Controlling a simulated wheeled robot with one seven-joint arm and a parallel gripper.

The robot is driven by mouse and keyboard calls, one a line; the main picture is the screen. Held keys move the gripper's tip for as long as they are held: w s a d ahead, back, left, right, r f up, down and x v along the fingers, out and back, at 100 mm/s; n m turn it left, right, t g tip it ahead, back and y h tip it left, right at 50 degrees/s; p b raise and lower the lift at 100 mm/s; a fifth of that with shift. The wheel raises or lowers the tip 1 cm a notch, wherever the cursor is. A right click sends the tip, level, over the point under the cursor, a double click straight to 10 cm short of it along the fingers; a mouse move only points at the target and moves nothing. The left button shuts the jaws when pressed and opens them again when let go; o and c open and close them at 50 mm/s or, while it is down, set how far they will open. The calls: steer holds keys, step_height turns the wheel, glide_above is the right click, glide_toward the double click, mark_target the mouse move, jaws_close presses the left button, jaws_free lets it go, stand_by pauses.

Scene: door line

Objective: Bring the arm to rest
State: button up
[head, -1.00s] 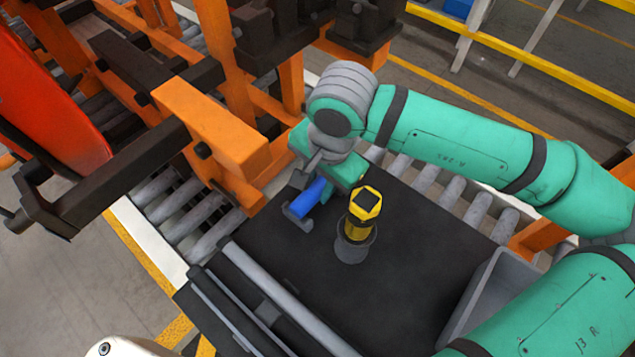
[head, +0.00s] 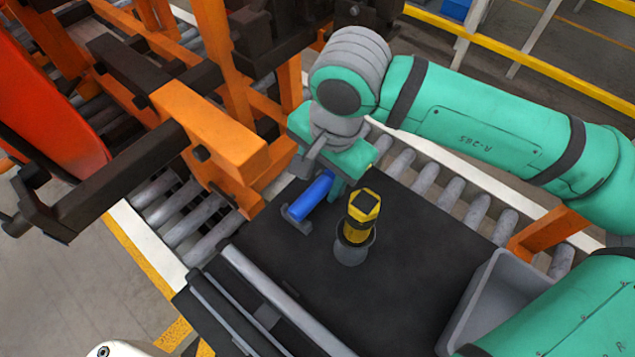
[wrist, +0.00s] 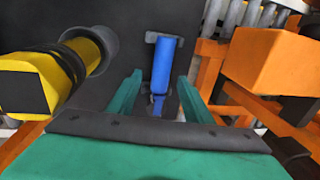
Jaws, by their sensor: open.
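My gripper (wrist: 156,98) shows in the wrist view with its two green fingers spread apart. A blue cylindrical thing (wrist: 163,65) with a grey bracket at its far end lies beyond and between the fingers, apart from them as far as I can tell. In the head view my gripper (head: 338,180) is above the black table top, partly hidden by my wrist, and the blue cylinder (head: 311,197) shows just left of it. A yellow and black tool (head: 361,212) stands upright in a grey cup (head: 352,250) to the right of the gripper.
An orange frame block (head: 215,135) with dark bars stands left of the arm. A grey bin (head: 490,290) sits at the table's right edge. Grey rails (head: 275,300) run along the front. The black table top (head: 400,275) is clear around the cup. Rollers lie behind.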

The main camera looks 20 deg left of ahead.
steer(key=r, duration=0.5)
steer(key=shift+s+d, duration=0.15)
steer(key=shift+d, duration=0.25)
steer(key=shift+f, duration=0.15)
